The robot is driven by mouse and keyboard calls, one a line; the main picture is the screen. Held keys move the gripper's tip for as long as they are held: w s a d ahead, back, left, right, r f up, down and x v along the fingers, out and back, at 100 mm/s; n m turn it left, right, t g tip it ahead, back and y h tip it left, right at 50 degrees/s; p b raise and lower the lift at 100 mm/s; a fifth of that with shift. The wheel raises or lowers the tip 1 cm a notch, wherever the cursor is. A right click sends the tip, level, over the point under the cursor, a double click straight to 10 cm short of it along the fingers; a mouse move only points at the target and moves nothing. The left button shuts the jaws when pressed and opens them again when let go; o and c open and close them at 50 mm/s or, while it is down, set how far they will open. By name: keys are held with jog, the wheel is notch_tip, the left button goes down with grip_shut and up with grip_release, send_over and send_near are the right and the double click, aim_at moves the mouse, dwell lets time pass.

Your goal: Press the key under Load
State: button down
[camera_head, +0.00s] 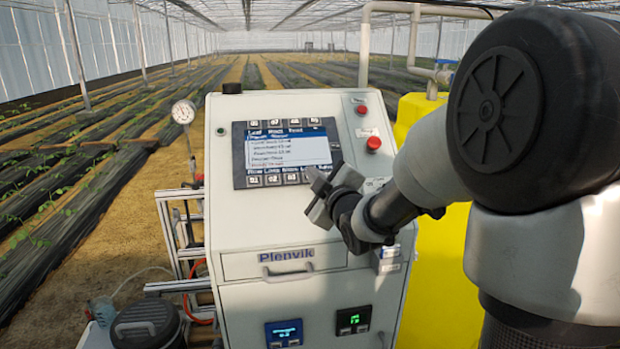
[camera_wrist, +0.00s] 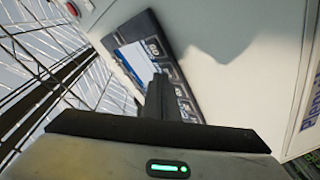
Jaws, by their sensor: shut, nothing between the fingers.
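The control panel (camera_head: 237,155) on the sloped cabinet face has a lit screen (camera_head: 300,152). One row of keys is above the screen and one below it. Labels run along the screen's top and bottom edges, too small to read surely. The second bottom label looks like "Load", with a key (camera_head: 272,181) beneath it. My gripper (camera_head: 314,180) is shut and empty at the panel's lower right, hiding the right-hand bottom keys. In the wrist view, my gripper (camera_wrist: 158,82) overlaps the panel (camera_wrist: 140,38) and its key row. I cannot tell whether it touches.
Red buttons (camera_head: 373,143) sit right of the panel. A handled drawer (camera_head: 285,262) and two small displays (camera_head: 284,333) are lower on the cabinet. A gauge (camera_head: 183,112) and pipe frame stand left, a yellow tank (camera_head: 440,270) right.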

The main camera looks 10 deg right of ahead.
jog(key=shift+w+f, duration=0.1)
jog(key=shift+f, duration=0.05)
dwell(0.6)
jog(key=shift+s+r, duration=0.5)
jog(key=shift+r, duration=0.1)
jog(key=s+r+p, duration=0.1)
jog(key=r, duration=0.1)
jog(key=s+r, duration=0.1)
jog(key=s, duration=0.1)
jog(key=shift+s+r+p, duration=0.2)
jog(key=shift+r+p, duration=0.15)
dwell(0.4)
